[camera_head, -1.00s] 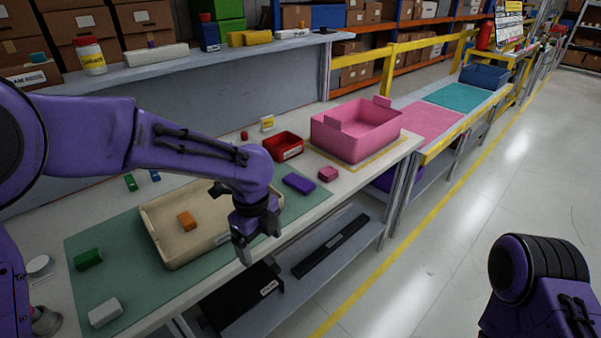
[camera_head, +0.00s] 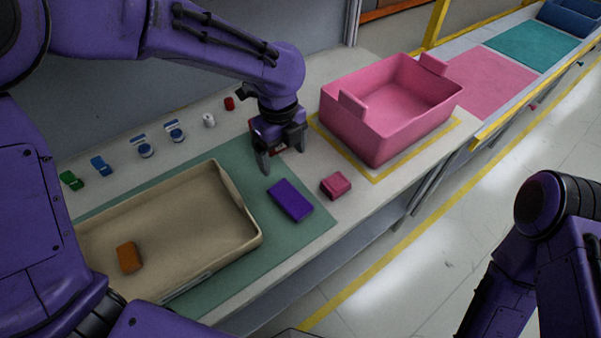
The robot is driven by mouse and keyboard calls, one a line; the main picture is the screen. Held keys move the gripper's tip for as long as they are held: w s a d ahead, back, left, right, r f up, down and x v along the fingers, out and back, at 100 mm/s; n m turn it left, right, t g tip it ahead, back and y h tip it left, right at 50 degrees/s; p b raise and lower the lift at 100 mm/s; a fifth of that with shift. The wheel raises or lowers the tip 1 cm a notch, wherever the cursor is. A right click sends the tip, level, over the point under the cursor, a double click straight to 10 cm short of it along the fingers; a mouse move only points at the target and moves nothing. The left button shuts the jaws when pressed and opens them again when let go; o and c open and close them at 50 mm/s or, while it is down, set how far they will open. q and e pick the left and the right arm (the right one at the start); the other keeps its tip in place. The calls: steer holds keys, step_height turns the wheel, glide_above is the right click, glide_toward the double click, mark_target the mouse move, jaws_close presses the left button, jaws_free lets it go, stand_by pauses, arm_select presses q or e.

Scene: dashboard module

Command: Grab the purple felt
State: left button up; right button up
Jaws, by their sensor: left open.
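The purple felt (camera_head: 290,200) is a flat dark purple block lying on the green mat (camera_head: 230,165), to the right of the beige tray. My left gripper (camera_head: 283,162) is open and empty, pointing down above and behind the felt, apart from it. The felt is fully in sight. My right arm shows at the lower right, but its gripper is out of view.
A beige tray (camera_head: 249,222) holds an orange block (camera_head: 128,257). A pink block (camera_head: 336,185) lies just right of the felt. A large pink bin (camera_head: 375,135) stands farther right. Small green, blue, white and red items line the back of the table.

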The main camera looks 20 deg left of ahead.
mark_target(283, 186)
arm_select(q)
steer(key=f, duration=0.1)
steer(key=s+f, duration=0.1)
steer(key=f, duration=0.1)
steer(key=shift+s, duration=0.15)
steer(key=s+f, duration=0.2)
steer(key=shift+s+a+f+p, duration=0.1)
steer(key=shift+s+f+p, duration=0.05)
steer(key=shift+s+p, duration=0.2)
steer(key=f, duration=0.1)
steer(key=w+f, duration=0.1)
steer(key=f, duration=0.1)
steer(key=w+f, duration=0.1)
steer(key=shift+w+f, duration=0.25)
steer(key=shift+s+r, duration=0.25)
steer(key=shift+s, duration=0.2)
steer(key=shift+s+r, duration=0.1)
steer(key=c, duration=1.1)
arm_select(e)
steer(key=shift+s+r, duration=0.25)
steer(key=shift+s, duration=0.25)
steer(key=shift+s+r, duration=0.25)
steer(key=shift+s, duration=0.25)
